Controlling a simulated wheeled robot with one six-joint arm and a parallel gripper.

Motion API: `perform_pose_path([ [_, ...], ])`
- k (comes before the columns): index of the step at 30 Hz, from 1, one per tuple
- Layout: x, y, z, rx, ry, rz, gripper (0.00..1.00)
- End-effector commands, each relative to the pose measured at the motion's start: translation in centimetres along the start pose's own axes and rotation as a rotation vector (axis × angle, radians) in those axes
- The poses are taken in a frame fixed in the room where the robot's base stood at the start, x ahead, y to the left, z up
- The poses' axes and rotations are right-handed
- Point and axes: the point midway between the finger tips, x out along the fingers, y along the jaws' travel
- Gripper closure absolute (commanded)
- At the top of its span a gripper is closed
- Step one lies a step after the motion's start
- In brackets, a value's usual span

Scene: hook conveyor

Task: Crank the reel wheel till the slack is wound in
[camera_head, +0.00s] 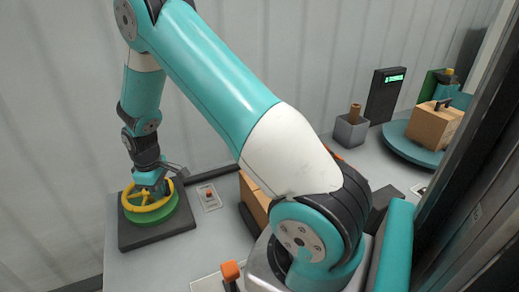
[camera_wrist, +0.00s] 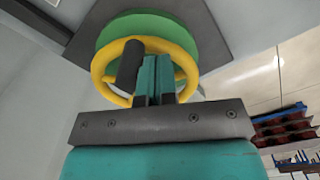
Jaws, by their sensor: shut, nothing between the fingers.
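The reel wheel (camera_head: 150,207) is a yellow spoked ring above a green drum (camera_head: 160,220) on a dark square plate, at the left of the head view. In the wrist view, the yellow wheel (camera_wrist: 104,76) and green drum (camera_wrist: 145,28) fill the upper middle. A dark crank handle (camera_wrist: 130,62) stands up from the wheel's rim. My gripper (camera_wrist: 156,66) is shut and empty, its fingers together just right of the handle and over the wheel. Whether they touch the handle or wheel I cannot tell. In the head view, my gripper (camera_head: 152,184) partly hides the wheel.
A small switch panel (camera_head: 209,197) lies right of the reel. A cardboard box (camera_head: 252,199) is partly hidden by my arm. An orange-topped lever (camera_head: 230,270) stands in front. A teal turntable (camera_head: 401,143) bears a carton. The grey counter (camera_head: 190,255) is clear around the reel's near side.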

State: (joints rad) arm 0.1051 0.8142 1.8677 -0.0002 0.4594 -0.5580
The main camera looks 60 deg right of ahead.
Motion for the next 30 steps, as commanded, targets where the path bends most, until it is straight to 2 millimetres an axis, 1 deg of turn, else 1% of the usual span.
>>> perform_pose_path([
  [1, 0.0, 0.6, 0.3, 0.004, 0.000, 0.000, 1.00],
  [4, 0.0, 1.5, 0.8, 0.003, 0.000, 0.000, 1.00],
  [14, 0.0, 1.8, 0.9, 0.000, 0.000, 0.000, 1.00],
  [17, 0.0, 2.4, 0.9, 0.002, 0.000, 0.000, 1.00],
  [24, 0.1, 5.0, 0.9, 0.003, -0.001, 0.000, 1.00],
  [27, 0.0, 5.4, 0.8, 0.000, 0.000, 0.000, 1.00],
  [30, 0.0, 5.4, 0.8, 0.000, 0.000, 0.000, 1.00],
])
